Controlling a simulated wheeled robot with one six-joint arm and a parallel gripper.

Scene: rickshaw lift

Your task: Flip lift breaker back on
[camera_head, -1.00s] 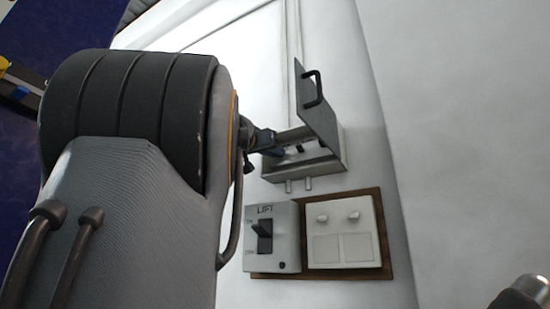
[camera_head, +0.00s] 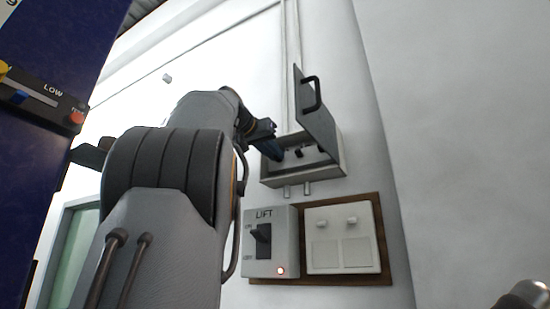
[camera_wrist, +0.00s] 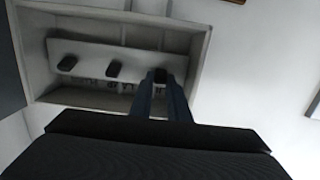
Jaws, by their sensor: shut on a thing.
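The open breaker box (camera_head: 333,173) is on the white wall in the head view, its dark lid (camera_head: 314,115) with a black handle raised. In the wrist view, the box (camera_wrist: 195,60) holds a pale strip with black breaker switches. My gripper (camera_wrist: 160,90) is inside the box with its fingers shut on the rightmost switch (camera_wrist: 157,75). Two other switches, the middle one (camera_wrist: 113,69) and the left one (camera_wrist: 67,63), are free. In the head view my gripper (camera_head: 277,151) reaches into the box's left part.
Below the box, a grey LIFT switch unit (camera_head: 265,215) has a black lever and a lit lamp (camera_head: 281,270). A white panel (camera_head: 342,250) with two knobs is beside it on a brown board. A blue post with a LOW slider (camera_head: 30,97) stands at left.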

